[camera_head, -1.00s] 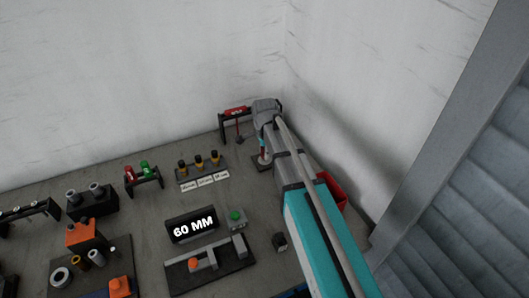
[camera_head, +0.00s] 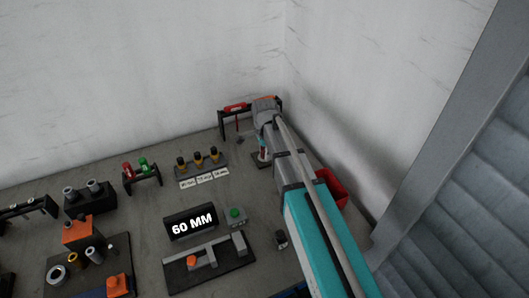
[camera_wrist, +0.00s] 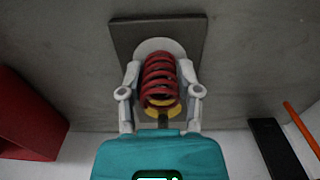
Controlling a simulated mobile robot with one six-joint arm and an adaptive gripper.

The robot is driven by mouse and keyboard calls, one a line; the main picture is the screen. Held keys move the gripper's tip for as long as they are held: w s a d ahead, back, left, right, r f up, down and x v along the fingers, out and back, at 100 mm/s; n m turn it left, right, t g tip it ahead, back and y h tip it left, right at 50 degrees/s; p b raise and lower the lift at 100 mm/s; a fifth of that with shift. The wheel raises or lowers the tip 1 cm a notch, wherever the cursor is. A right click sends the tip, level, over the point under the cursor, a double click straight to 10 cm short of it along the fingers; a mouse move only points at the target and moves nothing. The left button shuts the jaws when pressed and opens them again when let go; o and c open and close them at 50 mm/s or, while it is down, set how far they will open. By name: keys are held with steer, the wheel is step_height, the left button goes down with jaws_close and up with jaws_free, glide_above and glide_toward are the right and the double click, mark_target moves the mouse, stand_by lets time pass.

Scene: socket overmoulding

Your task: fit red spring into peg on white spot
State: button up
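The red spring (camera_wrist: 160,80) stands between my gripper's fingers in the wrist view. Its far end is over the white spot (camera_wrist: 158,46) on a dark square plate (camera_wrist: 125,38). A yellow part (camera_wrist: 165,108) shows at its near end; the peg inside is mostly hidden by the coils. My gripper (camera_wrist: 160,78) appears open, one pale finger on each side of the spring with narrow gaps. In the head view, my gripper (camera_head: 263,133) is at the back right of the table, above the plate (camera_head: 260,162), with a bit of the spring (camera_head: 263,148) below it.
A red bin (camera_head: 333,189) stands right of my arm, close to the wall. A rack of yellow-black pegs (camera_head: 198,164) is to the left. The 60 MM display (camera_head: 192,224) is nearer.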

steer(key=shift+o, duration=1.4)
steer(key=shift+r, duration=0.2)
step_height(320, 180, up, 11)
steer(key=p, duration=1.1)
steer(key=shift+f, duration=0.2)
steer(key=shift+d, duration=0.1)
steer(key=s+d+n, duration=1.3)
steer(key=s+d, duration=0.1)
steer(key=s, duration=0.2)
steer(key=shift+s+d, duration=0.15)
steer(key=shift+s, duration=0.25)
